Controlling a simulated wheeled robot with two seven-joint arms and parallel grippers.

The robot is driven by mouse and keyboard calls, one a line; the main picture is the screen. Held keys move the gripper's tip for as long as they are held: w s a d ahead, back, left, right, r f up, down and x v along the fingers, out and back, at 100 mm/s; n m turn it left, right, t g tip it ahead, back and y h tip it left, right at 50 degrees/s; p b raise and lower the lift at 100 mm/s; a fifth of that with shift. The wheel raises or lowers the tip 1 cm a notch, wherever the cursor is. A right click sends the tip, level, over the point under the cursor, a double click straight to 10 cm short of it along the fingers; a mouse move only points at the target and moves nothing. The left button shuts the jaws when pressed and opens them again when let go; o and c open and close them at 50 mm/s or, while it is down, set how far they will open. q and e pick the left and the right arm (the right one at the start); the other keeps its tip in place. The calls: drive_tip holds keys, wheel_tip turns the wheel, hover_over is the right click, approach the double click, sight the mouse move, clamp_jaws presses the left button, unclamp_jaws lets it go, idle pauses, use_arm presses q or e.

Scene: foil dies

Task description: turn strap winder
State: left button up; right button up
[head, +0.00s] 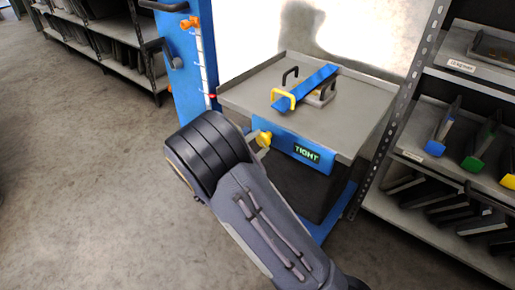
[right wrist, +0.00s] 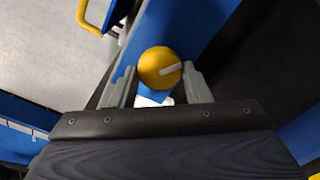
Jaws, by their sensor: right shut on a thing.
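The strap winder's yellow knob (head: 263,138) sticks out from the blue front edge of the grey table. In the right wrist view the round knob (right wrist: 158,66) has a pale mark line, tilted slightly up to the right. My right gripper (right wrist: 160,82) is shut on the winder, one grey finger on each side. A blue strap (head: 313,83) runs over a grey die with a yellow handle (head: 283,100) and dark handles. A display (head: 307,153) beside the winder reads "TIGHT" in green. My left gripper is not in view.
A blue post (head: 184,62) with a white scale and an orange clip stands left of the table (head: 245,98). A rack (head: 430,175) with colour-tipped dies is on the right. Another shelf (head: 115,50) stands at the back left. The floor at left is clear.

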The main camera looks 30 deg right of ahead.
drive_tip(key=shift+m, duration=0.5)
drive_tip(key=o, duration=1)
drive_tip(key=p+v, duration=0.1)
drive_tip(key=v, duration=0.7)
drive_tip(key=shift+d, duration=0.15)
